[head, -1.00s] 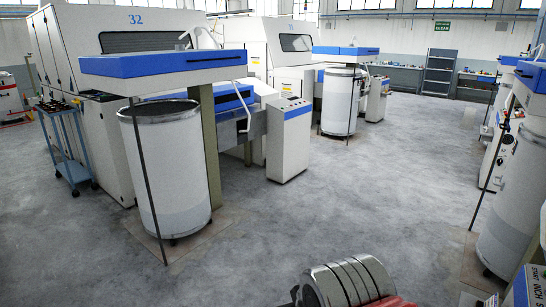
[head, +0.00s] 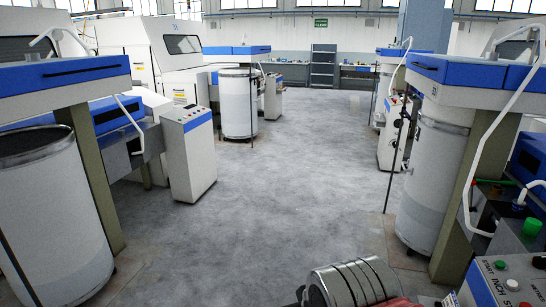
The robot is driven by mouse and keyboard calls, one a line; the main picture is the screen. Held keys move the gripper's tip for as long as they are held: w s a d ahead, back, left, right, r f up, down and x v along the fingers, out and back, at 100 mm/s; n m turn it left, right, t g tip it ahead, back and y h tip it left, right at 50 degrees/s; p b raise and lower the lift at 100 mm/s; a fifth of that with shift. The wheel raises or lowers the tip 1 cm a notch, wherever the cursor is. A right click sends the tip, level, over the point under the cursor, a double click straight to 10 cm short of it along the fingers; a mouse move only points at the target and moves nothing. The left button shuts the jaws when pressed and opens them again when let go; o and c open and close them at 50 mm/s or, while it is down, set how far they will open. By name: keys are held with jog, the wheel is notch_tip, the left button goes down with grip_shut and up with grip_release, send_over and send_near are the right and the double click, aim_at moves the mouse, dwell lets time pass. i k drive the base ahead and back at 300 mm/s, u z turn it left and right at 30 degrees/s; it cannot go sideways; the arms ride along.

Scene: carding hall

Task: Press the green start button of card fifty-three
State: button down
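No card number fifty-three is readable in the head view. A grey control panel (head: 518,277) with a blue side stands at the bottom right, cut off by the frame edge. On it are a green button (head: 500,265) next to the word START, a white button (head: 512,284) by INCH, and a red button (head: 525,304) at the bottom edge. A larger green knob (head: 532,228) sits just behind this panel. A ribbed metal part of my arm shows at the bottom centre, left of the panel. My gripper itself is not in view.
The grey floor aisle (head: 290,190) is open ahead. On the right stand a white can (head: 436,180) and a thin dark post (head: 393,165). On the left are a can (head: 50,220) and a white control pedestal (head: 190,160). A workbench and shelf (head: 322,67) line the far wall.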

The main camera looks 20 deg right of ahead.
aim_at(499, 264)
jog(key=z, duration=0.4)
jog(key=i, duration=0.55)
jog(key=z, duration=0.85)
jog(key=i, duration=0.85)
jog(key=z, duration=0.5)
